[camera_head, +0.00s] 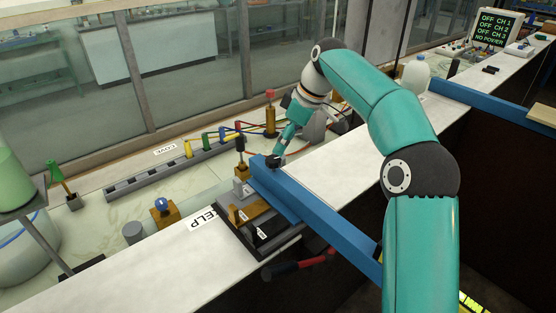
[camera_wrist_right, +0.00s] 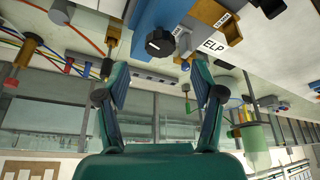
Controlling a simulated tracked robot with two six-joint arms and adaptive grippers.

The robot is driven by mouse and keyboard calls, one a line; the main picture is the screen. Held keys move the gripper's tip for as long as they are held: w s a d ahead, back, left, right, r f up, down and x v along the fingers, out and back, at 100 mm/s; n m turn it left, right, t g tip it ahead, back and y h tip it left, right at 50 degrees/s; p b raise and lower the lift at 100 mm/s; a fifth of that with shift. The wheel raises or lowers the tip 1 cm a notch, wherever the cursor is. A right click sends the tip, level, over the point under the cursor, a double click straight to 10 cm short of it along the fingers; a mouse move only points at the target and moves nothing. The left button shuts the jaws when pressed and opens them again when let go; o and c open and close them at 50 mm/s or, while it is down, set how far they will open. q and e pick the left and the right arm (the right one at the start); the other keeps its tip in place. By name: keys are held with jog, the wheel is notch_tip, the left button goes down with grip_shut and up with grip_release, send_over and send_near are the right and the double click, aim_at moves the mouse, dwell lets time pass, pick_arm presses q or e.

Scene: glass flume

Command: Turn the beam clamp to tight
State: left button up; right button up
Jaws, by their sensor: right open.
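A black round knob (camera_wrist_right: 160,42) with a pale mark on its face sits on the blue beam (camera_wrist_right: 140,12) in the right wrist view; it looks like the beam clamp's knob. In the head view the knob (camera_head: 273,161) shows as a dark shape near the far end of the blue beam (camera_head: 315,210). My right gripper (camera_head: 284,148) is right by it, coming from above and behind. In the right wrist view my right gripper (camera_wrist_right: 156,68) is open, and the knob lies ahead, between the lines of its fingers, with nothing held. My left gripper is not in view.
A wooden block and dark tray (camera_head: 250,218) lie beside the beam, near a "HELP" label (camera_head: 203,221). A post with a dark top (camera_head: 241,158) stands close to the gripper. Colored cables (camera_head: 222,133) and a red-topped post (camera_head: 270,112) are behind. A red-handled lever (camera_head: 300,265) is below the beam.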

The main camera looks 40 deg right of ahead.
aim_at(275, 159)
jog(key=shift+x, duration=3.15)
jog(key=c, duration=1.1)
jog(key=shift+w+d, duration=0.1)
jog(key=shift+c, duration=0.2)
jog(key=shift+r, duration=0.1)
